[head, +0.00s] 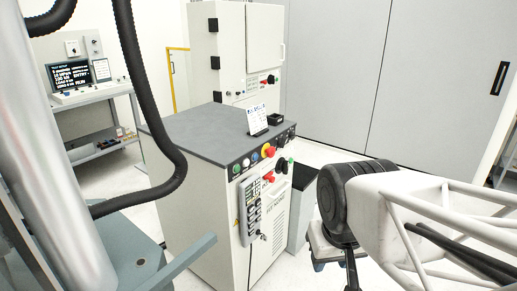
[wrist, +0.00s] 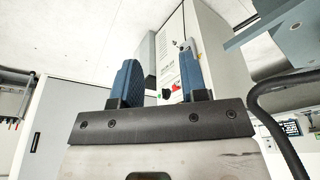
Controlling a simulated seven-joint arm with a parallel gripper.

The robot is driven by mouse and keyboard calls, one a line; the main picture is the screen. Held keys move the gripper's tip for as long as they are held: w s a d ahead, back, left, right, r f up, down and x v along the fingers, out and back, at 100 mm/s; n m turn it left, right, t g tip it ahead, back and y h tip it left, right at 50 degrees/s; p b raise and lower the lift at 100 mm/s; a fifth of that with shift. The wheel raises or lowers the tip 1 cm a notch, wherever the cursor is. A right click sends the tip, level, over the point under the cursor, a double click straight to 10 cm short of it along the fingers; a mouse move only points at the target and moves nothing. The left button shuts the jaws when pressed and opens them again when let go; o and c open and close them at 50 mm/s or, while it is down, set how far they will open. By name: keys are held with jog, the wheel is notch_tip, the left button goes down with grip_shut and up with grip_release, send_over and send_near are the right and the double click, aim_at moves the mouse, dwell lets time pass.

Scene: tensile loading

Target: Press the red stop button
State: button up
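The control console (head: 205,215) stands in the middle of the head view. A red mushroom button with a yellow collar (head: 268,151) sits on its sloped upper panel. A red control (head: 268,177) shows lower on the console front. In the upside-down wrist view, the console (wrist: 205,35) is beyond my gripper (wrist: 160,80), with a small red control (wrist: 177,86) between the fingers. The blue fingers are apart, with nothing held between them. My gripper touches no button that I can see. In the head view, my dark wrist joint is right of the console; the fingers are hard to make out.
A keypad pendant (head: 250,212) hangs on the console front. Green and black controls surround the red ones. A tall cabinet (head: 235,50) stands behind. A desk with a monitor (head: 70,75) is at the left. A black hose (head: 150,110) loops in the left foreground.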

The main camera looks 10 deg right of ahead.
jog(key=shift+w, duration=0.1)
jog(key=c, duration=0.5)
jog(key=shift+w+r, duration=0.15)
jog(key=shift+w, duration=0.1)
grip_shut()
jog(key=w+d+r+m+t+y, duration=0.1)
jog(key=w+r+m+t+y, duration=0.15)
jog(key=w, duration=2.85)
jog(key=w+d+f+m+t, duration=0.1)
jog(key=w+d+f, duration=0.3)
jog(key=w, duration=1)
jog(key=w+d+f+m+t+h, duration=0.1)
jog(key=w+d+f+m, duration=0.2)
jog(key=w, duration=1.1)
notch_tip(320, 180, down, 4)
jog(key=shift+d+r, duration=0.15)
jog(key=shift+d, duration=0.3)
jog(key=shift+t, duration=0.25)
